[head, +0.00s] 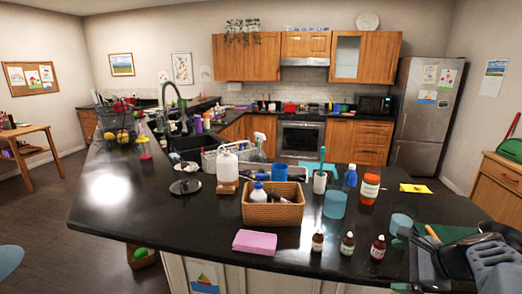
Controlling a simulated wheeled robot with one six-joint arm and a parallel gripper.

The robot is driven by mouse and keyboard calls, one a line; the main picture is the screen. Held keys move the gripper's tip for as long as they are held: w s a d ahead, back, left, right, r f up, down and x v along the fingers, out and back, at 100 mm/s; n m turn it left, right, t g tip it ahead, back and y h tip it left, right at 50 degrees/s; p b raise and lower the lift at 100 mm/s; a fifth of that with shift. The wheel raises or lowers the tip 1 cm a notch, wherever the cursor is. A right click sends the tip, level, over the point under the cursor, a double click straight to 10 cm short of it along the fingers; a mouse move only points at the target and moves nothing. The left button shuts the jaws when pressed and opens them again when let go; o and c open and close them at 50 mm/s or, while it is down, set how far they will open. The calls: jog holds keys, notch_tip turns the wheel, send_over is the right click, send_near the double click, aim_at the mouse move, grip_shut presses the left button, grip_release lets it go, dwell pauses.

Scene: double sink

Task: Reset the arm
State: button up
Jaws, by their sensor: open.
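My gripper (404,260) shows at the lower right, dark grey and black, pointing left over the right end of the black counter (190,240). Its fingers are spread, and nothing shows between them. My arm enters from the right edge and hides part of what lies beneath. A teal cup (401,226) stands just behind the upper finger. A small brown bottle (378,249) stands left of the gripper, apart from it.
A green tray or mat (450,232) lies by my arm. The counter's left part is mostly clear.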

jog(key=s+a+f+n+g+h, duration=0.1)
jog(key=s+a+n, duration=0.3)
jog(key=a+n, duration=0.4)
jog(key=s+a+f+n+g+h, duration=0.1)
jog(key=s+a+n+h, duration=0.3)
jog(key=a+n, duration=0.4)
jog(key=f+n, duration=0.1)
jog(key=n, duration=0.4)
jog(key=shift+s+a+g, duration=0.15)
jog(key=shift+a+g, duration=0.1)
jog(key=shift+g, duration=0.15)
